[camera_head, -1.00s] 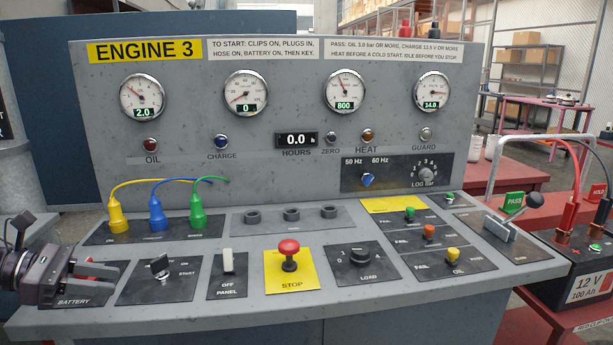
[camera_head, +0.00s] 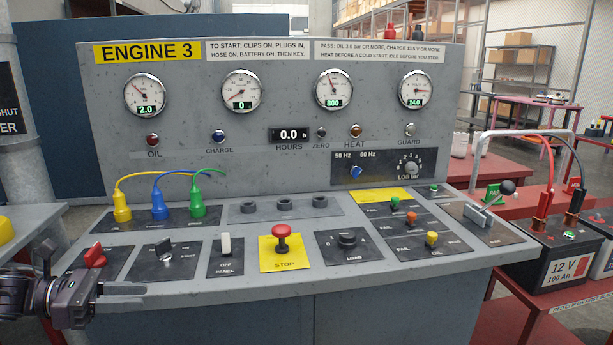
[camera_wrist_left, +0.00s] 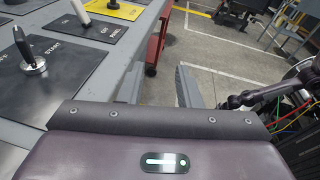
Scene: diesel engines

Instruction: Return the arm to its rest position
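My left gripper (camera_head: 108,285) is at the lower left of the head view, by the front left edge of the Engine 3 console (camera_head: 250,288). It is beside the battery panel with its red switch handle (camera_head: 95,255), apart from that handle. The start switch (camera_wrist_left: 32,62) is left of the fingers there.
The console carries a red stop button (camera_head: 282,238), a load knob (camera_head: 347,239) and yellow, blue and green plugs (camera_head: 158,211). A 12 V battery (camera_head: 560,255) stands at the right on a red trolley (camera_head: 530,290). The wrist view shows open floor (camera_wrist_left: 225,52) beyond the fingers.

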